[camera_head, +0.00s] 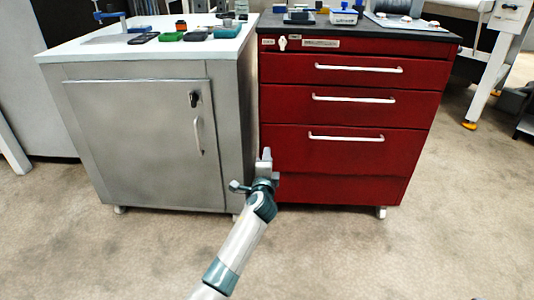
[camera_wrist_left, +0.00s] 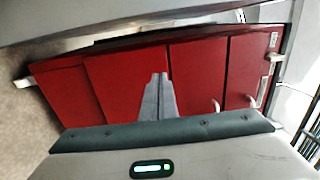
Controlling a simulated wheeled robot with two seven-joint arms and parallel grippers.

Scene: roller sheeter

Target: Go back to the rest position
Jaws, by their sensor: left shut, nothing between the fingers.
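My left gripper (camera_head: 265,158) is in front of the gap between the grey cabinet (camera_head: 150,140) and the red drawer cabinet (camera_head: 345,148), low down near the bottom drawer. Its grey fingers are together with nothing between them, which also shows in the left wrist view (camera_wrist_left: 157,97). The red drawers fill much of the left wrist view, seen turned on their side. All red drawers look closed. My right gripper is in neither view.
The grey cabinet's white top (camera_head: 95,48) holds several small tools and dark and green cases. The red cabinet's black top (camera_head: 425,36) holds blue and white items. A white-legged bench (camera_head: 490,70) stands at the right. The carpet floor (camera_head: 400,260) in front is clear.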

